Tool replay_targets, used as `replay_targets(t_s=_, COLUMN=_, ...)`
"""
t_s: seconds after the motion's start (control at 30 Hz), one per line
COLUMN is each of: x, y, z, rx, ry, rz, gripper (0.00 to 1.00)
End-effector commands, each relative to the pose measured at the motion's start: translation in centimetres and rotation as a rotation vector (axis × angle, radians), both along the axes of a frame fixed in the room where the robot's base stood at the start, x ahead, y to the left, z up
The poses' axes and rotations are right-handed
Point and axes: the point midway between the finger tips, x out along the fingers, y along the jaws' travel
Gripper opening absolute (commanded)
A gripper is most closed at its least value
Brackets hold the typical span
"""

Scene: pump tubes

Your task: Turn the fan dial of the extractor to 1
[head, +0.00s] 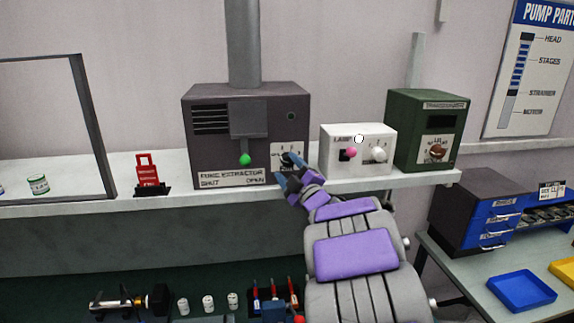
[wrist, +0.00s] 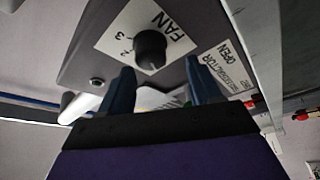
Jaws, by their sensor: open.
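The fume extractor (head: 205,150) is a dark grey box on the white shelf. Its fan dial (wrist: 150,48) is a round black knob on a white plate marked FAN, with a 2 and a 3 readable in the wrist view. In the head view my gripper partly covers the dial plate (head: 279,150). My gripper (head: 283,170) is at the front of the extractor's lower right. In the wrist view its two blue fingers (wrist: 160,78) are apart, with the knob beyond and between them and no clear contact.
A green-knobbed lever (head: 245,159) hangs on the extractor's front, left of the dial. A white lamp box (head: 335,134) stands close on the right, then a green box (head: 401,118). A red tag stand (head: 147,172) is on the left. The shelf between stand and extractor is clear.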

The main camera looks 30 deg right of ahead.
Motion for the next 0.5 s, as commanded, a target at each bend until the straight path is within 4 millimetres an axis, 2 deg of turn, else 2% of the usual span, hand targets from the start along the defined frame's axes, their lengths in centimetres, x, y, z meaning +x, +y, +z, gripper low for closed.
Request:
replay_targets(t_s=0.2, x=1.5, y=-0.6, z=0.5, rx=0.003, ry=-0.005, rz=0.000, gripper=0.63)
replay_targets(t_s=0.5, x=1.6, y=-0.2, z=0.5, rx=0.001, ry=-0.003, rz=0.000, gripper=0.63)
